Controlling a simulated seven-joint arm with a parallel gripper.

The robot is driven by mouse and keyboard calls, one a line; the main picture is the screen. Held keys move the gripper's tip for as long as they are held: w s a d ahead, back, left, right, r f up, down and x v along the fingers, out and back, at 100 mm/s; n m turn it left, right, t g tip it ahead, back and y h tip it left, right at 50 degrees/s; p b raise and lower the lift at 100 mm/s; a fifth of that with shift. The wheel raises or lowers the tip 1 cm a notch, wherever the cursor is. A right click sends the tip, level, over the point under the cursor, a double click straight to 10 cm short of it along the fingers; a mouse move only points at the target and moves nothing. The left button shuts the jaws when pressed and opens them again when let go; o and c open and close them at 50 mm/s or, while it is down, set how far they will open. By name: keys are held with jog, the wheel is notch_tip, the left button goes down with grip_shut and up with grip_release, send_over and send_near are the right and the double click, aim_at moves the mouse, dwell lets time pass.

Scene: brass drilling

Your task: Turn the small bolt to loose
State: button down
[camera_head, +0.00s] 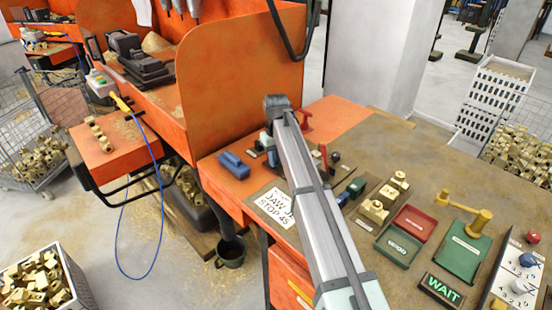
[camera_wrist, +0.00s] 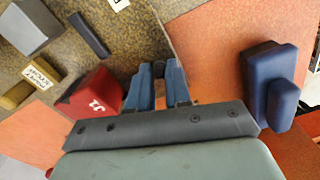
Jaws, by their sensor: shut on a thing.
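My gripper (camera_wrist: 160,72) shows in the wrist view with its two blue fingers drawn close together. They are shut on a small dark piece (camera_wrist: 159,68) between the fingertips. It may be the small bolt, but its shape is mostly hidden by the fingers, and I cannot tell how far it is turned. In the head view my arm hides the gripper and the piece. A red block marked J2 (camera_wrist: 92,95) sits just left of the fingers in the wrist view.
A blue block (camera_wrist: 270,85) lies right of the fingers; it seems to be the blue block (camera_head: 233,165) in the head view. A jaw-stop card (camera_head: 272,207), red tray (camera_head: 414,223), green tray (camera_head: 397,247) and brass parts (camera_head: 374,210) lie on the bench. An orange panel (camera_head: 240,70) stands behind.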

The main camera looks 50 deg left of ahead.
jog(key=shift+n, duration=1)
jog(key=c, duration=1.1)
grip_release()
jog(key=shift+o, duration=0.2)
jog(key=shift+r, duration=4.05)
jog(key=shift+c, duration=0.3)
